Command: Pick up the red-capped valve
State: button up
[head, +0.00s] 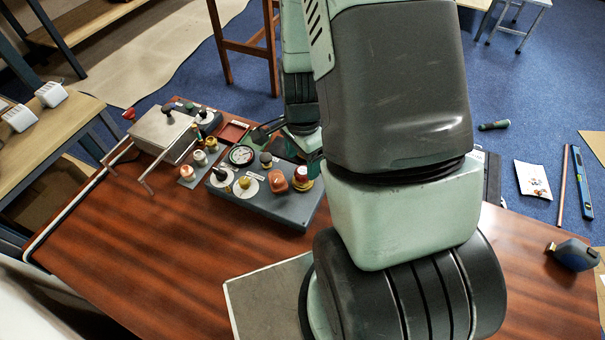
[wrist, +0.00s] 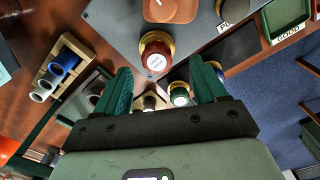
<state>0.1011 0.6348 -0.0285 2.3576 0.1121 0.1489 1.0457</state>
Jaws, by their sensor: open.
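The red-capped valve (wrist: 155,57) has a red cap with a pale label on top and a gold-yellow base. In the wrist view it stands just ahead of my gripper (wrist: 163,82), whose two green fingers are apart with nothing held between them. In the head view the valve (head: 303,178) sits at the right end of the grey panel (head: 265,208). There my gripper (head: 313,155) shows only in part, right by the valve, and my arm hides much of it.
A grey metal box (head: 160,130) stands to the left. A green tray marked GOOD (wrist: 287,14) lies at upper right. The front of the wooden table (head: 150,260) is clear.

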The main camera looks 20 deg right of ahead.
aim_at(302, 171)
jog(key=f, duration=0.4)
jog(key=shift+s+a+f, duration=0.2)
jog(key=shift+s+f, duration=0.05)
jog(key=shift+s, duration=0.05)
jog(key=c, duration=1.1)
